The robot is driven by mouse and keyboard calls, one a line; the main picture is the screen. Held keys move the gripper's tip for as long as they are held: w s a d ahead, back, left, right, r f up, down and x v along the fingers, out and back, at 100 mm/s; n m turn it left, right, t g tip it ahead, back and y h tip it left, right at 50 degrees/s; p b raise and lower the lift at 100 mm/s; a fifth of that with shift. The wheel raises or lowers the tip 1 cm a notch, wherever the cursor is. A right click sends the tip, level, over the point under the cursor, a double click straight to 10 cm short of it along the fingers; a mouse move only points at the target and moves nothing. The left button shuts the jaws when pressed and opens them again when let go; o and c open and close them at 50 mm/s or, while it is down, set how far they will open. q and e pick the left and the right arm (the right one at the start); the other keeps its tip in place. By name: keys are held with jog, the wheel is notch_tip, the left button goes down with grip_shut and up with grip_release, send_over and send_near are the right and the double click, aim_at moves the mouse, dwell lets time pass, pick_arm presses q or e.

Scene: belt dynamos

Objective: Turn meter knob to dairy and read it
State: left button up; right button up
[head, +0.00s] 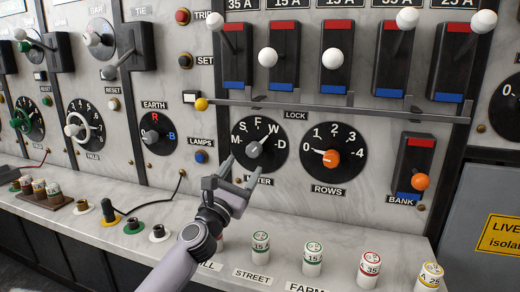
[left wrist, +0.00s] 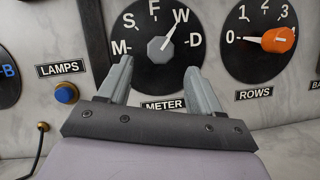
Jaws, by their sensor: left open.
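The meter knob (head: 254,149) is a grey faceted knob on a black round dial lettered M, S, F, W, D, above the METER label. It also shows in the left wrist view (left wrist: 161,49), where its white pointer line aims up and right at W; D is at the dial's right. My left gripper (head: 241,168) is open and empty, just below and in front of the knob. In the left wrist view its two fingers (left wrist: 159,70) point up at the dial, one to each side of the knob and apart from it. My right gripper is not in view.
The ROWS dial (head: 331,157) with an orange knob at 0 sits close to the right. A horizontal lock bar (head: 300,106) runs above both dials. A blue LAMPS button (head: 200,156) is to the left. Labelled fuses (head: 312,258) stand on the ledge below.

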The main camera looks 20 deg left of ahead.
aim_at(252, 154)
pick_arm(q)
jog(key=shift+w+d+r, duration=0.1)
jog(key=shift+w+r, duration=0.25)
jog(key=shift+w, duration=0.05)
jog(key=b+x, duration=0.1)
jog(key=x, duration=0.3)
jog(key=shift+b, duration=0.35)
jog(key=shift+x, duration=0.85)
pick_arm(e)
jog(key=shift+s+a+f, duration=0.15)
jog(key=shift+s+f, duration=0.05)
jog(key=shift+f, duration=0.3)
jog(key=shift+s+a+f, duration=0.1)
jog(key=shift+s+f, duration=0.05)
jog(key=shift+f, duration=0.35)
pick_arm(q)
jog(key=c, duration=1)
